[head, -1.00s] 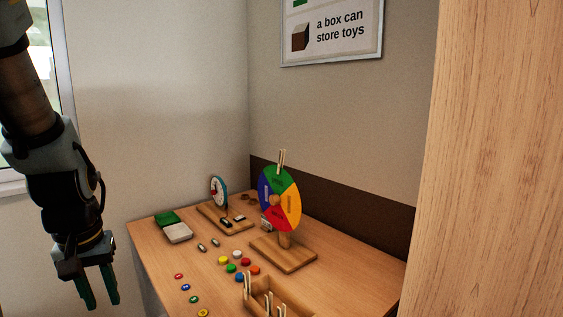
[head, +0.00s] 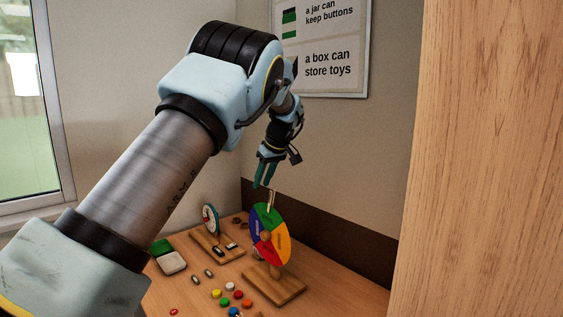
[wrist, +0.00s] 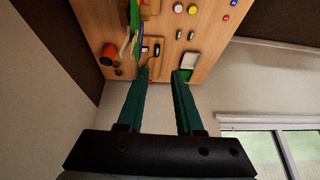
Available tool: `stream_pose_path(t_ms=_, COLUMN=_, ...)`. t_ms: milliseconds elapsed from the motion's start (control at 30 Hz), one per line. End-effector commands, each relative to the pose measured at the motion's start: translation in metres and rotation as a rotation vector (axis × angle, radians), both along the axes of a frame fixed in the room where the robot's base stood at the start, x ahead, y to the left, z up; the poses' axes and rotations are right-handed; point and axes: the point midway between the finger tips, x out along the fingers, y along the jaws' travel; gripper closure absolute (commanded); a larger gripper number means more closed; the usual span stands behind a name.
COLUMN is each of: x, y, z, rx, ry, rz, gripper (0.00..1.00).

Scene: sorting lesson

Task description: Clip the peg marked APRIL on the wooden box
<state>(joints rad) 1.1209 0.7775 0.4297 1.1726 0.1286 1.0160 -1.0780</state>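A pale wooden peg (head: 270,201) stands clipped on the top rim of a colored wheel (head: 279,240) on a wooden stand. No lettering on the peg is legible. My gripper (head: 264,186) is above the wheel, its fingers pointing down, close to the peg in the head view; the gap in depth is unclear. In the wrist view my gripper (wrist: 162,76) is open with nothing between its fingertips. The wheel (wrist: 135,22) shows edge-on there, with the peg (wrist: 127,44) left of the fingers. The wooden box is not visible now.
A small clock (head: 210,220) on a wooden base stands left of the wheel. A green-and-white box (head: 172,262) lies farther left. Several colored buttons (head: 238,295) lie in front. A tall wooden panel (head: 490,160) fills the right side. An orange-red cup (wrist: 108,54) shows in the wrist view.

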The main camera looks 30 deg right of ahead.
Motion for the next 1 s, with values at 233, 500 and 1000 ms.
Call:
stream_pose_path(t_ms=233, x=-0.023, y=-0.052, z=0.019, rx=-0.013, ry=-0.063, rz=0.003, gripper=0.65)
stream_pose_path(t_ms=500, x=-0.018, y=-0.052, z=0.008, rx=-0.014, ry=-0.062, rz=0.004, gripper=0.65)
stream_pose_path(t_ms=1000, x=0.007, y=-0.046, z=-0.036, rx=-0.015, ry=-0.061, rz=0.003, gripper=0.65)
